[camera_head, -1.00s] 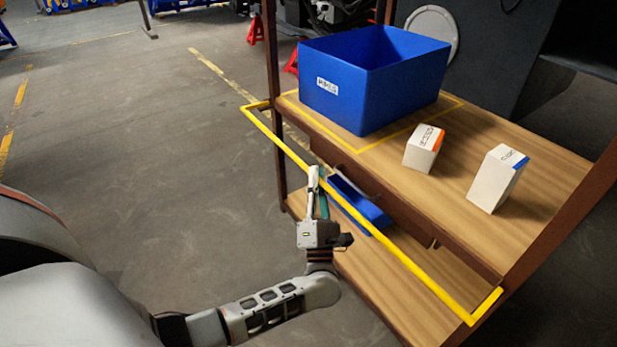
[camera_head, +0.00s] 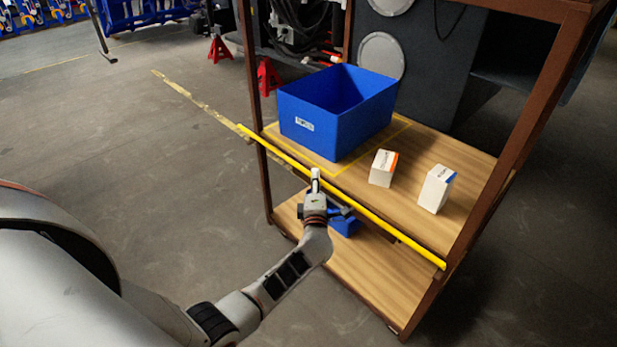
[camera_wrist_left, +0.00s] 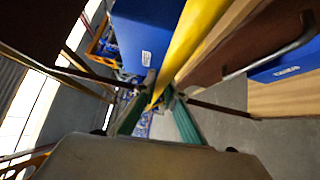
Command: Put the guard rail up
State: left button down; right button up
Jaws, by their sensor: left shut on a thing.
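The guard rail (camera_head: 385,225) is a long yellow bar running along the front of the upper wooden shelf, from the left post to the right post. In the head view its short side arms do not show clearly, so I cannot tell its exact tilt. My left gripper (camera_head: 315,178) is shut on the rail left of its middle, with the arm reaching from below and in front. In the left wrist view the yellow rail (camera_wrist_left: 187,42) runs between the green-padded fingers of my left gripper (camera_wrist_left: 158,97). My right gripper is not in view.
The upper shelf (camera_head: 408,207) holds a blue bin (camera_head: 335,125) and two white boxes, one orange-edged (camera_head: 382,168) and one blue-edged (camera_head: 435,188). A small blue bin (camera_head: 345,225) sits on the lower shelf (camera_head: 375,278). Brown posts frame the rack. The floor to the left is clear.

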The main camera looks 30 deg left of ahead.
pick_arm(q)
jog(key=w+d+r+m+g+p, duration=0.1)
jog(key=w+r, duration=0.1)
jog(key=w, duration=0.3)
jog(key=shift+w+d, duration=0.3)
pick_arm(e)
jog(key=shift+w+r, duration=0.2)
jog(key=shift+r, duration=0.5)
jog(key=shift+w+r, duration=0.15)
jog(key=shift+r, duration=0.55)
pick_arm(q)
jog(key=shift+r, duration=0.1)
jog(key=c, duration=2.1)
grip_release()
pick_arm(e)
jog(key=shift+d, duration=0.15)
